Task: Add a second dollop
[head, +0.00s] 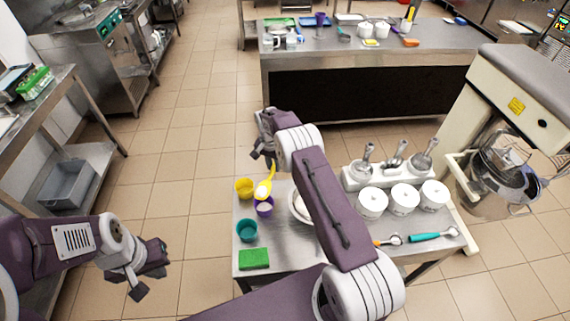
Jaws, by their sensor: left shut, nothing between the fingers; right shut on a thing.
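My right gripper (265,151) is shut on the handle of a yellow scoop (272,172) at the table's far left. The scoop hangs tilted, bowl end down, with a white dollop (262,191) in it. It is just above a purple cup (264,212), which has something pale inside. I cannot tell whether scoop and cup touch. A yellow cup (244,187) and a teal cup (247,231) stand beside it. A white round container (297,207) is mostly hidden behind my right arm. My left gripper (146,275) is shut and empty, left of the table.
The steel table (283,240) also holds a green sponge (254,258), several lidded white tubs (373,203), a white rack (355,177) of metal tools, and orange (390,240) and teal-handled (432,236) scoops. A large mixer (515,110) stands at right.

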